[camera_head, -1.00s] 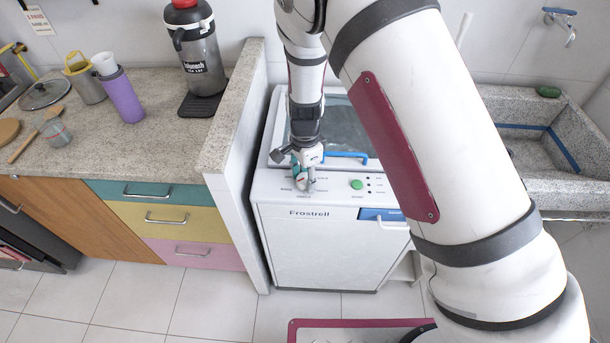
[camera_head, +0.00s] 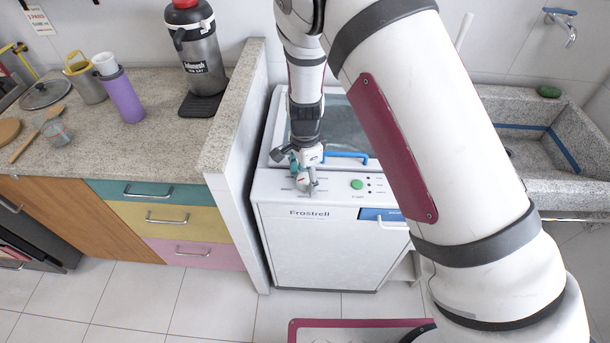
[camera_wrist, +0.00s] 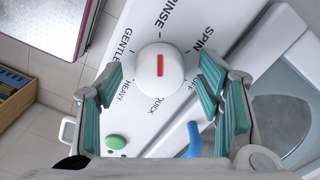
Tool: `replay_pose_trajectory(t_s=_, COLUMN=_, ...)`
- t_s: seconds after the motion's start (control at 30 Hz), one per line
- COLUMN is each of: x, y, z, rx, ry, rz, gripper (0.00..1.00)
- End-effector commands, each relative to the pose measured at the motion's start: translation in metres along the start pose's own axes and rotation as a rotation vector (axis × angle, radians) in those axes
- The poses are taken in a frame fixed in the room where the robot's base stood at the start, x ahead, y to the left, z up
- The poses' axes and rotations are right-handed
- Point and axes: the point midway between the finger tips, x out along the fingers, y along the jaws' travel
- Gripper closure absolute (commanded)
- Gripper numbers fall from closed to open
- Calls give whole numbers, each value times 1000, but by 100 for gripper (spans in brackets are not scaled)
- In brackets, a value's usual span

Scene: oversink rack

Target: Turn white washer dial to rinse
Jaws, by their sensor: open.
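The white washer (camera_head: 318,243) stands below my arm, with its control panel on top. In the wrist view its round white dial (camera_wrist: 160,80) carries a red line. The words RINSE, SPIN, OFF, QUICK, HEAVY and GENTLE ring the dial. My gripper (camera_wrist: 163,92) is open, with teal-padded fingers on the left and right of the dial and gaps on both sides. In the head view my gripper (camera_head: 308,185) is over the panel and largely hides the dial.
A green button (camera_head: 357,184) is right of the dial on the panel. A blue handle (camera_head: 346,155) is on the lid behind. A low wall (camera_head: 237,125) stands close on the left, and a stone sink (camera_head: 560,150) is at the right.

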Motion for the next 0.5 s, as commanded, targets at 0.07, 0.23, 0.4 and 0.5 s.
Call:
replay_pose_trajectory(t_s=0.07, x=-4, y=0, z=0, rx=0, ry=0, rz=-1, gripper=39)
replay_pose_trajectory(t_s=0.23, x=-28, y=-1, z=0, rx=0, ry=0, rz=-4, gripper=39)
replay_pose_trajectory(t_s=0.4, x=-64, y=-1, z=1, rx=-1, ry=0, rz=-4, gripper=39)
replay_pose_trajectory(t_s=0.5, x=-83, y=-1, z=1, rx=-2, ry=0, rz=-5, gripper=39)
